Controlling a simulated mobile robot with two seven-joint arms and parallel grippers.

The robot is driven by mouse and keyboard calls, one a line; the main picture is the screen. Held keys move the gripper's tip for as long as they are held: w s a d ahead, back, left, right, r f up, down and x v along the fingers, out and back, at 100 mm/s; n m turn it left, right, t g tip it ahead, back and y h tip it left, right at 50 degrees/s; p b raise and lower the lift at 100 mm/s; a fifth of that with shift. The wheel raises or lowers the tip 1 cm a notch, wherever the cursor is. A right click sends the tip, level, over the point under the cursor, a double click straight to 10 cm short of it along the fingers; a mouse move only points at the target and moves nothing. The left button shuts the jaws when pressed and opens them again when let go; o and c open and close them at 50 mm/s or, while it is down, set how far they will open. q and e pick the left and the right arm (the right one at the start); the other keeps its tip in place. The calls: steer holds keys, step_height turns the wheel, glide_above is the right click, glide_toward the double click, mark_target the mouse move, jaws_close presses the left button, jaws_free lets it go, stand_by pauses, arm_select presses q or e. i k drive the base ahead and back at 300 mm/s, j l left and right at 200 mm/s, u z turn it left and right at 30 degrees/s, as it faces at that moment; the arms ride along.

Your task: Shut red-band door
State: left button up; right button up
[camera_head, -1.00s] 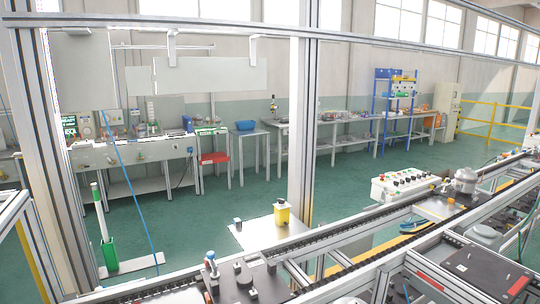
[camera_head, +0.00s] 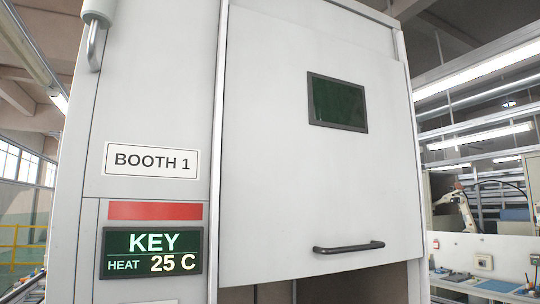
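A tall light-grey booth fills the head view. Its sign (camera_head: 151,160) reads "BOOTH 1". A red band (camera_head: 155,211) runs across the panel below the sign. Under it a dark display (camera_head: 152,250) shows "KEY" and "HEAT 25 C". The booth's white door (camera_head: 290,150) has a small dark window (camera_head: 337,102) and a dark bar handle (camera_head: 348,247) near its lower edge. Below the door's lower edge, an opening (camera_head: 330,287) shows, so the door covers only the upper part in view. The opening's bottom is out of view. Neither gripper is in view.
On the right, beyond the booth, stand a white bench (camera_head: 490,290) and a control panel (camera_head: 484,262) with buttons. A white robot arm (camera_head: 455,208) stands further back. A yellow railing (camera_head: 22,245) and windows show at the far left.

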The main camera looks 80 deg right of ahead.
mark_target(318, 170)
steer(key=i+z, duration=0.1)
steer(key=z, duration=3)
